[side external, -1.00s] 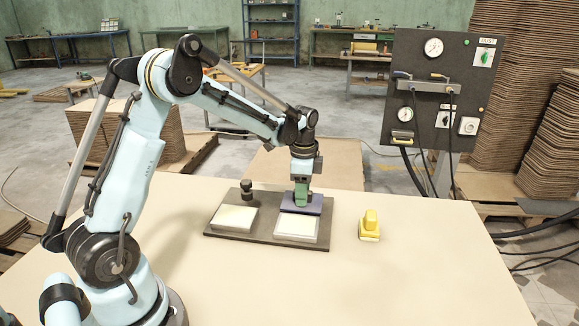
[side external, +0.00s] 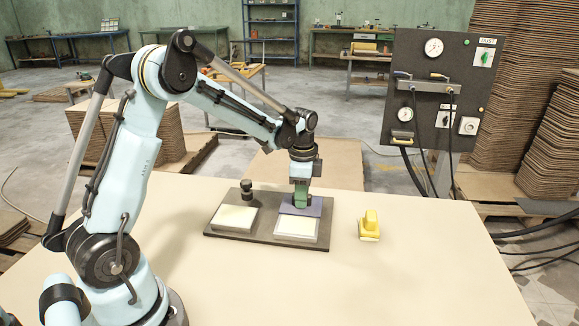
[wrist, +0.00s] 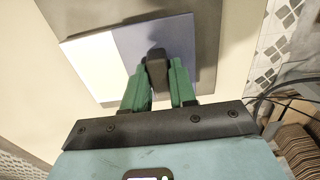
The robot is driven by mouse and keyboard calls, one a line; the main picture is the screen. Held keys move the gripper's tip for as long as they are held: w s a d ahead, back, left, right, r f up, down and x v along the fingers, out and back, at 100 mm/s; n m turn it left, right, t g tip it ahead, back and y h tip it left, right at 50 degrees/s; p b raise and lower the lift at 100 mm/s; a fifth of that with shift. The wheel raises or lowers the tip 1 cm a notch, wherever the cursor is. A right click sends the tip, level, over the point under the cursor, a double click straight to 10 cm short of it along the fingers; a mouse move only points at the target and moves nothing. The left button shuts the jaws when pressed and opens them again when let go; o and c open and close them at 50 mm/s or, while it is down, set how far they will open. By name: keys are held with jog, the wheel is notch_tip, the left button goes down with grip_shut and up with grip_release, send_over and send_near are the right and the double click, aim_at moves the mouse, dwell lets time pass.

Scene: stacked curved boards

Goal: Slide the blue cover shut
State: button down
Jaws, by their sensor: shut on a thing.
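The blue cover (side external: 315,206) lies flat over the rear part of the right white box (side external: 297,228) on a dark base plate (side external: 250,236). The front part of that box shows pale and uncovered. My gripper (side external: 301,203) is over the cover, its green fingers pointing down. In the wrist view the fingers (wrist: 158,90) are shut on a dark knob (wrist: 157,68) that stands on the blue cover (wrist: 180,42). The pale uncovered part (wrist: 93,68) is to the left of the cover there.
A second pale-topped box (side external: 234,218) sits on the left of the base plate, with a dark knob (side external: 246,188) behind it. A yellow block-like object (side external: 370,226) stands on the table right of the plate. The table (side external: 430,270) is clear in front.

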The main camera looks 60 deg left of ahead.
jog(key=shift+s+d, duration=2.55)
jog(key=shift+d, duration=0.05)
jog(key=c, duration=1)
grip_release()
notch_tip(320, 180, up, 7)
jog(key=shift+r, duration=0.1)
jog(key=s+d+r+n+t, duration=0.3)
jog(key=s+d+n+t, duration=0.3)
jog(key=s+n+t, duration=0.1)
jog(key=shift+s+d+n, duration=0.15)
jog(key=shift+s+n, duration=0.65)
jog(key=shift+n, duration=0.2)
